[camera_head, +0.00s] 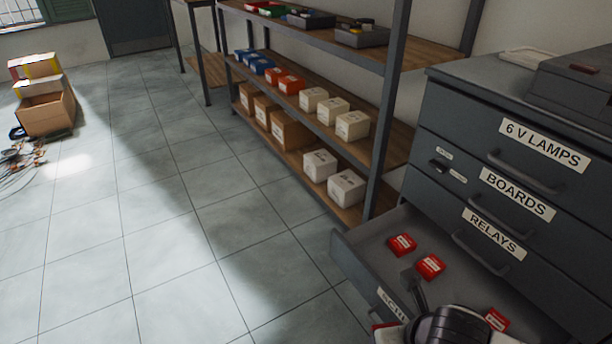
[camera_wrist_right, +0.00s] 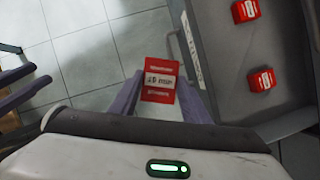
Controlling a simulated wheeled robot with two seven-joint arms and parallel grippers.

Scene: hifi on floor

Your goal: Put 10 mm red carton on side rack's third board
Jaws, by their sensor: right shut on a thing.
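My right gripper (camera_wrist_right: 160,95) is shut on a red carton (camera_wrist_right: 159,84) whose white label reads "10 mm" in the wrist view. In the head view the gripper (camera_head: 400,303) is at the bottom, by the front of an open drawer (camera_head: 352,262), and mostly hides the carton. The side rack (camera_head: 389,95) stands beyond the drawer. Its lowest visible board holds brown and white boxes, the one above blue, orange-red and white boxes, and the upper board (camera_head: 425,57) trays.
Several red cartons (camera_head: 430,266) lie in the open drawer. The dark cabinet (camera_head: 440,110) has drawers labelled "6 V LAMPS", "BOARDS" and "RELAYS". Cardboard boxes (camera_head: 46,114) and cables (camera_head: 20,160) lie far left. The tiled floor (camera_head: 150,230) between is clear.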

